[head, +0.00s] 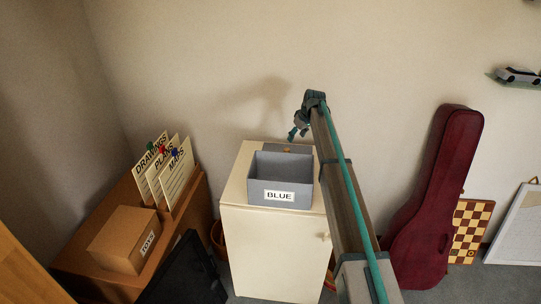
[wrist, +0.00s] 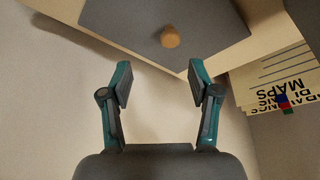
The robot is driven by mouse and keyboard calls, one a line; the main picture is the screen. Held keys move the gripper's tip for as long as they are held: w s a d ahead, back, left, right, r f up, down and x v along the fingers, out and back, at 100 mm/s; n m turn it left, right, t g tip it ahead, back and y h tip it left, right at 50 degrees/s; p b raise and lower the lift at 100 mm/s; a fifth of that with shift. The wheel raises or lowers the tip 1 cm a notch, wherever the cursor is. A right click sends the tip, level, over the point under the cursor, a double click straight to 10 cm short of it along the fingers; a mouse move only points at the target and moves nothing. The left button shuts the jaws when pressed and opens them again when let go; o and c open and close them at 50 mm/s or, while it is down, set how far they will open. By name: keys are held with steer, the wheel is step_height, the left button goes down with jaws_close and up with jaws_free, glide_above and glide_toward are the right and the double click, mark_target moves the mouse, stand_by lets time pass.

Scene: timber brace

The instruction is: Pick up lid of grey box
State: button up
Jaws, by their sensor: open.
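The grey box (head: 280,187), labelled "BLUE", stands open on top of a cream cabinet (head: 272,240). Its grey lid (head: 294,149) lies behind the box toward the wall, partly hidden by the box and my arm. In the wrist view the lid (wrist: 130,22) is a flat grey panel with a round wooden knob (wrist: 170,37). My gripper (head: 293,134) is above the back of the cabinet near the wall. In the wrist view my gripper (wrist: 161,80) is open and empty, and the knob appears beyond the fingertips, apart from them.
A wooden cabinet (head: 190,219) at left carries a carton (head: 124,238) and upright file cards (head: 166,172); the cards also show in the wrist view (wrist: 275,80). The wall (head: 220,70) is close behind the cabinet. A red guitar case (head: 433,205) stands at right.

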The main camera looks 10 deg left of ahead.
mark_target(287, 149)
steer(key=a+f, duration=0.1)
steer(key=f, duration=0.1)
steer(key=w+a+f+p, duration=0.1)
steer(key=a+f, duration=0.1)
steer(key=f, duration=0.1)
steer(key=shift+w+a, duration=0.1)
steer(key=shift+s+p+x, duration=0.2)
steer(key=shift+p+x, duration=1.2)
steer(key=shift+x, duration=1.2)
jaws_close()
